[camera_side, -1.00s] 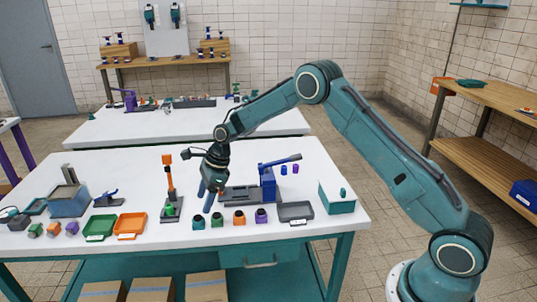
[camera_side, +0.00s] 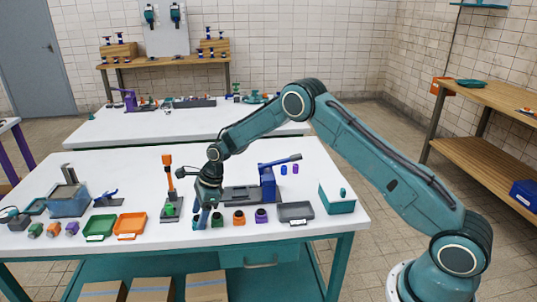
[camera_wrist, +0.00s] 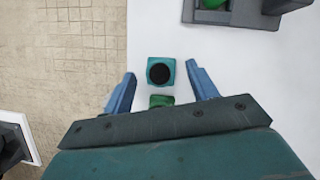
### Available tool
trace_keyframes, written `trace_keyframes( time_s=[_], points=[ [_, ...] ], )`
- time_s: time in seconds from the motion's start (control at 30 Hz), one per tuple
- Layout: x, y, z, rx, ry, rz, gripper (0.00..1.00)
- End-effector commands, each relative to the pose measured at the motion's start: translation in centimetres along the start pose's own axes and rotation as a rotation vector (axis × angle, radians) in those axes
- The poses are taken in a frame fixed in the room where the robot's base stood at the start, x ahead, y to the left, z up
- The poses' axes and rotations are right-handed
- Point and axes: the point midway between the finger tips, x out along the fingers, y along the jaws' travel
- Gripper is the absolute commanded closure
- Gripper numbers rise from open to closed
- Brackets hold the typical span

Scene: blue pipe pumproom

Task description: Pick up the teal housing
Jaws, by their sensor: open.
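The teal housing (camera_wrist: 160,71) is a small block with a round black opening in its top. It stands on the white table (camera_side: 300,160) near the front edge. In the wrist view it lies between my two blue fingers, with white table showing on both sides of it. My gripper (camera_wrist: 161,70) is open and empty, pointing down. In the side view my gripper (camera_side: 201,215) is low over the left end of the housing row, and its fingers largely hide the teal housing. I cannot tell how far the fingertips reach down beside it.
A green housing (camera_side: 217,219) stands close by, partly hidden by my gripper in the wrist view (camera_wrist: 161,100). Beyond it are an orange (camera_side: 239,217) and a purple housing (camera_side: 261,215), then a grey tray (camera_side: 296,212). An orange press (camera_side: 169,185) stands left.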

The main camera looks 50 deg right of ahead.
Motion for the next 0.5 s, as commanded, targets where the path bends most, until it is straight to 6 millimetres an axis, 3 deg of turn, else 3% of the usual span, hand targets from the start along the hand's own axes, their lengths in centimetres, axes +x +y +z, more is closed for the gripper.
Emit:
trace_keyframes(
  time_s=[0.4, 0.5],
  points=[
    [-0.03, 0.00, -0.01, 0.000, 0.000, 0.000, 0.42],
    [-0.03, 0.00, -0.01, 0.000, 0.000, 0.000, 0.60]
  ],
)
